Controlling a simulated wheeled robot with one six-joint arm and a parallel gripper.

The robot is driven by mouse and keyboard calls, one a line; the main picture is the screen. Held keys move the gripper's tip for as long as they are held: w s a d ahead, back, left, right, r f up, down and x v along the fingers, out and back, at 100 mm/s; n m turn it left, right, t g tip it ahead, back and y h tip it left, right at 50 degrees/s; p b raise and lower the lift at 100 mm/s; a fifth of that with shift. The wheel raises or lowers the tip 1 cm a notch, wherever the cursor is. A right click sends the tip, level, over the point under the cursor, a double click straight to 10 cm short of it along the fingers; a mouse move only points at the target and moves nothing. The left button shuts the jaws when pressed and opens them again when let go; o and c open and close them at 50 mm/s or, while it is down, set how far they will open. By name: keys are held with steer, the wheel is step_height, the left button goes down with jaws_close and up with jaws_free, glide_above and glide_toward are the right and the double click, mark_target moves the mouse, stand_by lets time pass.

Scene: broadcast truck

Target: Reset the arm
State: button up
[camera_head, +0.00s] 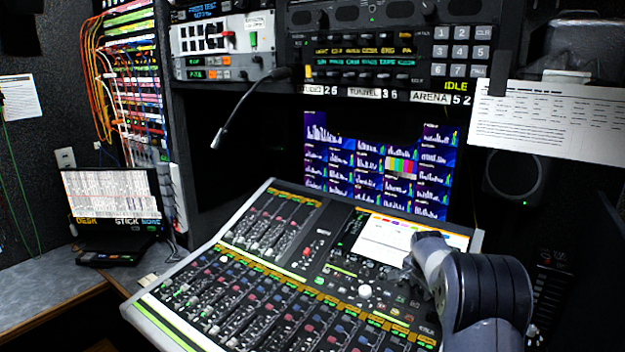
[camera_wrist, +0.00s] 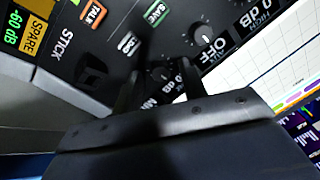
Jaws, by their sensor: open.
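My gripper (camera_wrist: 158,78) shows in the wrist view with its two dark fingers apart. No object shows between them. The fingers point at a dark panel with an orange TALK button (camera_wrist: 93,13), a SAVE button (camera_wrist: 157,12) and a knob (camera_wrist: 203,22) beside an OFF label. I cannot tell whether the fingertips touch the panel. In the head view my arm reaches over the right side of the mixing console (camera_head: 340,245), and the arm largely hides the gripper there.
A laptop (camera_head: 112,200) stands on the left desk. A gooseneck microphone (camera_head: 245,105) hangs down above the console. Monitor screens (camera_head: 380,165) stand behind it. A paper sheet (camera_head: 555,122) hangs at the right, above a round speaker (camera_head: 513,172). Patch cables (camera_head: 95,70) hang at upper left.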

steer(key=n+p, duration=0.1)
steer(key=n, duration=0.1)
steer(key=n+p, duration=0.2)
steer(key=shift+r+n+p, duration=0.2)
steer(key=shift+n+p, duration=0.1)
steer(key=n+p, duration=0.4)
steer(key=shift+r+g+y, duration=0.1)
steer(key=shift+g+y, duration=0.2)
steer(key=b+v, duration=0.2)
steer(key=v, duration=0.8)
